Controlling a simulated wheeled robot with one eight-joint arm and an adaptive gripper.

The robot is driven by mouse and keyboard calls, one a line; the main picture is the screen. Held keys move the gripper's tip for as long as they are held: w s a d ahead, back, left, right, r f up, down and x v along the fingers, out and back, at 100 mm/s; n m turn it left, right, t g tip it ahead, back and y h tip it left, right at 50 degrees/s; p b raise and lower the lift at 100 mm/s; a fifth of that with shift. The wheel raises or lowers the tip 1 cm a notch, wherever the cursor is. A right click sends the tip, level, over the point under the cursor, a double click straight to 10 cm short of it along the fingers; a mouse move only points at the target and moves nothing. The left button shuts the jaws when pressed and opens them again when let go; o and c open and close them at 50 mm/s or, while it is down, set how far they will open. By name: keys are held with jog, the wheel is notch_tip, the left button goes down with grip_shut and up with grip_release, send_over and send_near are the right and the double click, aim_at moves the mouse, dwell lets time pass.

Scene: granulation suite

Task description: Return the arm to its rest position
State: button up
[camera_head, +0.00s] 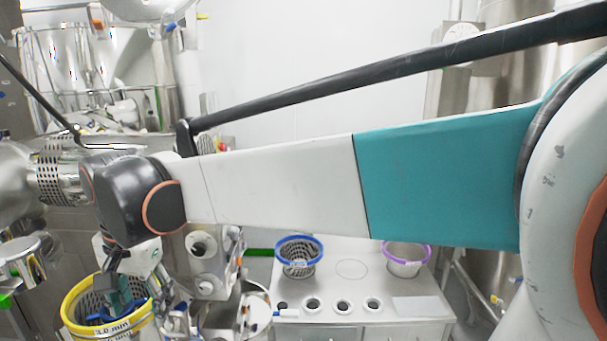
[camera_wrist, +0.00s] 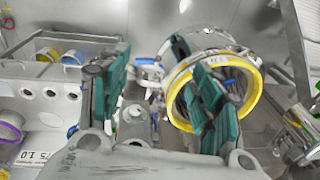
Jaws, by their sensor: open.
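My arm (camera_head: 285,185), white and teal, stretches across the head view from right to left and bends down at a dark wrist joint. My gripper (camera_head: 122,300) hangs below that joint at the lower left, in front of a yellow-rimmed mesh basket (camera_head: 68,318). In the wrist view my gripper (camera_wrist: 158,65) has its two teal fingers wide apart with nothing held between them. The right finger overlaps the opening of the yellow-rimmed basket (camera_wrist: 252,92); I cannot tell whether it touches or reaches inside.
A pale cart (camera_head: 352,290) carries a blue-rimmed basket (camera_head: 298,268) and a purple-rimmed basket (camera_head: 405,268), with several round holes in front. Steel process equipment (camera_head: 60,60) crowds the left, close to my wrist. A plain white wall (camera_head: 320,50) is behind my arm.

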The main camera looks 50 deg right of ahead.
jog(key=s+f+n+t+b, duration=0.2)
jog(key=s+f+n+b, duration=0.3)
jog(key=f, duration=0.3)
jog(key=s+f+n+t+b, duration=0.3)
jog(key=s+f+n+b, duration=0.2)
jog(key=f, duration=0.4)
jog(key=shift+s+n, duration=0.7)
jog(key=shift+s, duration=0.05)
